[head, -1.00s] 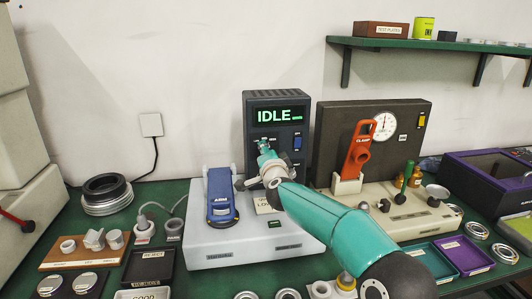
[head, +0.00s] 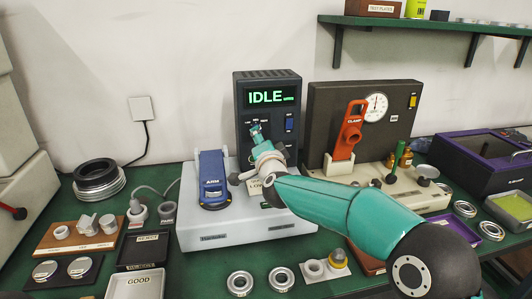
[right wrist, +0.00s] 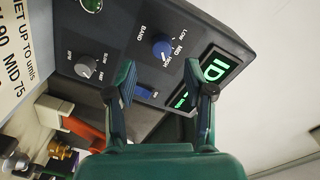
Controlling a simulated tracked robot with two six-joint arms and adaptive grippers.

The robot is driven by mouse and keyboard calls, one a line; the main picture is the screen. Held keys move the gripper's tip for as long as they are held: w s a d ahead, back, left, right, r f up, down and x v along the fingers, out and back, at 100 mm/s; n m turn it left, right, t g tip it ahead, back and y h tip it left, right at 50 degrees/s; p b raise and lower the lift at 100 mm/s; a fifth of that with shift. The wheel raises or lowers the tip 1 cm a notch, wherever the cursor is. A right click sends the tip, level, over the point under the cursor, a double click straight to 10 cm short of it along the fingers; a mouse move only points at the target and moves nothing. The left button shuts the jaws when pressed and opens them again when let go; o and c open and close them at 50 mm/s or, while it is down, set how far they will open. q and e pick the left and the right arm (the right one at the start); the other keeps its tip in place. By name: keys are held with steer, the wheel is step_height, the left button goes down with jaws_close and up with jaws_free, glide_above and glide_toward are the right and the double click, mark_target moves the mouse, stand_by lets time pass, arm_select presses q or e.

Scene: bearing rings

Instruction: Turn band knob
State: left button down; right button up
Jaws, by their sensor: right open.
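The band knob (right wrist: 161,47) is blue and round, on the dark control panel in the right wrist view. Its dial reads LOW, MID and HIGH, and its pale mark appears to face HIGH. My right gripper (right wrist: 160,76) is open and empty, its two fingers apart, in front of the panel near the knob; contact cannot be made out. In the head view my right gripper (head: 256,132) is small against the dark panel unit (head: 250,84), and its hand hides part of the panel face. The green display (head: 270,97) reads IDLE. My left gripper is not in view.
A grey RPM knob (right wrist: 86,66) and a blue switch (right wrist: 145,94) sit near the band knob. A blue arm-like device (head: 213,178) stands left of my gripper on the pale base (head: 200,238). A red clamp lever (head: 350,133) stands to the right.

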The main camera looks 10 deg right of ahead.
steer(key=s, duration=0.6)
steer(key=shift+s, duration=0.25)
